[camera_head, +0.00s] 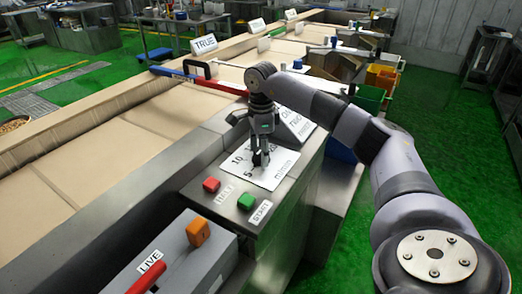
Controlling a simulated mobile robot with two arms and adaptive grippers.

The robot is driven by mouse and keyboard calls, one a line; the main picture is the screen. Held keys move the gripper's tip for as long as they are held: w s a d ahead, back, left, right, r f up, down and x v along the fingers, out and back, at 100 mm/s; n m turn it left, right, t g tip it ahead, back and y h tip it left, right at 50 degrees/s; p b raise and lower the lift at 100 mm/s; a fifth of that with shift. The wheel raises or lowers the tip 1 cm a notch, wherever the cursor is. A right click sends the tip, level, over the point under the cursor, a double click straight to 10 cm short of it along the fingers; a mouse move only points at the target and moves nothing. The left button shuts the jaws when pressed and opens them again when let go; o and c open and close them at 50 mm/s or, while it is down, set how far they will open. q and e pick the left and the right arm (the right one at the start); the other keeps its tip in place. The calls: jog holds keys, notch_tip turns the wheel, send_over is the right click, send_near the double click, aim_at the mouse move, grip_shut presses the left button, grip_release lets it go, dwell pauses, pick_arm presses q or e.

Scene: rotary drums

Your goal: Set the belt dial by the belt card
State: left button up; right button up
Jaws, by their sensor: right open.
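A white dial plate (267,180) with the numbers 5 and 10 and the marking "m/min" lies on the sloping top of a grey metal console (281,209). My right gripper (261,164) points down over the plate, its fingers apart around the middle. The dial knob is hidden or too small to make out between the fingers, so contact and setting cannot be told. A white sign starting "TRUE" (204,45) stands beyond the belt. Another lettered white panel (296,124) is partly hidden behind my right arm. No sign reads clearly as the belt card. My left gripper is out of view.
A red button (211,185) and a green button (246,201) sit on the console near the plate. In front is a grey box with an orange block (198,233) and a "LIVE" label (150,262). The tan conveyor belt (135,137) runs along the left.

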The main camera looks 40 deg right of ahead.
jog(key=c, duration=1.2)
jog(key=shift+o, duration=0.2)
